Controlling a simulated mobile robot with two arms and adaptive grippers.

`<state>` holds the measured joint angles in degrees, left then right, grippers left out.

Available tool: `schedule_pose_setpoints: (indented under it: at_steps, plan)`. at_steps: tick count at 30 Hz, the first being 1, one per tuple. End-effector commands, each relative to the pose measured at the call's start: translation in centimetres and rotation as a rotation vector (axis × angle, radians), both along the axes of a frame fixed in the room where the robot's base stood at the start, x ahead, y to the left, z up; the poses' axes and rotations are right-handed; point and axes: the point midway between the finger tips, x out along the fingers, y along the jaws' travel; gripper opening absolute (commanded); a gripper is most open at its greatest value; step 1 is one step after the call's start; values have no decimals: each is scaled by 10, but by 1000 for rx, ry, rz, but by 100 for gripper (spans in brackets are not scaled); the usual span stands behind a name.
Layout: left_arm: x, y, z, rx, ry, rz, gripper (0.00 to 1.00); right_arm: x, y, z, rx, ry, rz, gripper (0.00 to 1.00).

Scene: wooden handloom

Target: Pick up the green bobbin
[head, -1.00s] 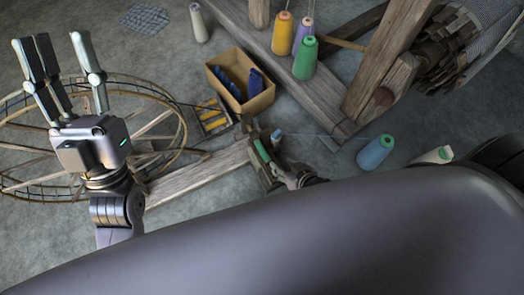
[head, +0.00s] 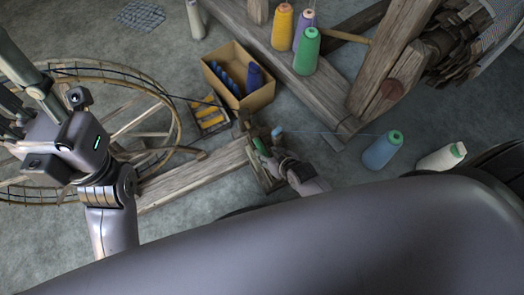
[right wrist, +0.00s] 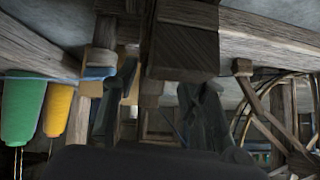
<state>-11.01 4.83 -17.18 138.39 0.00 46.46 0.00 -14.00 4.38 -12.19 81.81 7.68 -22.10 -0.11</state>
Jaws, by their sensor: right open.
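The green bobbin (head: 306,52), a cone of yarn, stands on the loom's wooden beam, in front of the yellow bobbin (head: 283,27). In the right wrist view, the green bobbin (right wrist: 22,110) shows upside down at the left. My right gripper (head: 259,138) is small in the head view, at the end of the low board, apart from the bobbin and below left of it. Its dark fingers (right wrist: 158,95) are spread with nothing held. My left gripper (head: 15,88) is over the wheel at the left edge, empty, fingers spread and partly cut off.
A purple bobbin (head: 304,20) stands behind the green one. A cardboard box (head: 262,98) with blue bobbins is left of the beam. A blue cone (head: 382,152) and a white cone (head: 441,158) are at the right. A spoked wheel (head: 165,92) fills the left.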

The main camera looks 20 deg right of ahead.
Motion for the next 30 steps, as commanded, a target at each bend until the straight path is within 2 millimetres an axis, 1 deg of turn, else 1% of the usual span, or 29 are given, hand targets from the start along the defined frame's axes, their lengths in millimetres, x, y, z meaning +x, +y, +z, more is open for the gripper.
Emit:
schedule_pose_setpoints:
  at_steps: [1, 6, 16, 30]
  plan:
    - [0, 0, -3, 0, -23, 1, 40, 5, 2, -10, 0, -1, 0, 40]
    - [1, -2, 5, 5, -58, 3, 40, 17, 5, -20, -1, -1, 0, 40]
    - [1, -2, 9, 7, -64, 3, 40, 19, 6, -20, -1, 0, -1, 40]
    - [1, -2, 9, 6, -64, 3, 40, 19, 5, -20, -1, 0, -1, 8]
